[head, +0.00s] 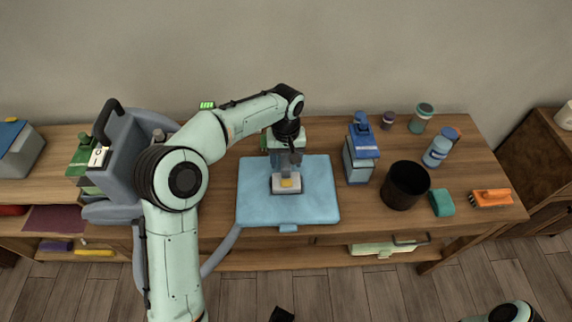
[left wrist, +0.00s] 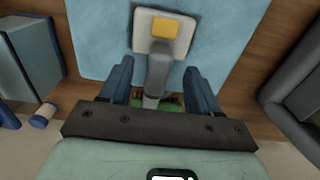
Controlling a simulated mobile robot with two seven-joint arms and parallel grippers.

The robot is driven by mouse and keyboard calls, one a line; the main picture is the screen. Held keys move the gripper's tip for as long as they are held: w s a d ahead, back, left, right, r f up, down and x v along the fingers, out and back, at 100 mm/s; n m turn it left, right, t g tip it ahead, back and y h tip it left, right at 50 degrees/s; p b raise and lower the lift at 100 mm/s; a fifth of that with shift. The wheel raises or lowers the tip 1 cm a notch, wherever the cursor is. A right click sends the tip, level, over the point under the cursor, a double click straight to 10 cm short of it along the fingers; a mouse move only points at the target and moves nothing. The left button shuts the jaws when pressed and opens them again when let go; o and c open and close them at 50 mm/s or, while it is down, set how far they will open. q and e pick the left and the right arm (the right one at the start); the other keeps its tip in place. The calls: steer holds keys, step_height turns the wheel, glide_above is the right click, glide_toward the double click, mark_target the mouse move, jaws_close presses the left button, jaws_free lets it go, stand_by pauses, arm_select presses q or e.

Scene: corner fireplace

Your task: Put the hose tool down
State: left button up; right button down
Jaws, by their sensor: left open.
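The hose tool (head: 286,186) has a pale flat head with a yellow patch and a grey neck. It rests on the light blue cloth (head: 260,205) on the wooden bench. In the left wrist view the tool's head (left wrist: 150,40) lies on the cloth, and its neck runs back between my fingers. My left gripper (head: 290,157) is above the cloth at the tool's neck. Its two blue fingers (left wrist: 160,82) are open, one on each side of the neck, with visible gaps. The neck's far end is hidden by the gripper. My right gripper does not show.
A grey machine (head: 125,145) with a hose (head: 222,250) stands left of the cloth. The cloth's sides are bare.

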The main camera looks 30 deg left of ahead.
mark_target(286, 166)
arm_select(q)
step_height(286, 166, up, 8)
steer(key=p, duration=0.1)
steer(key=shift+r, duration=0.15)
stand_by(0.5)
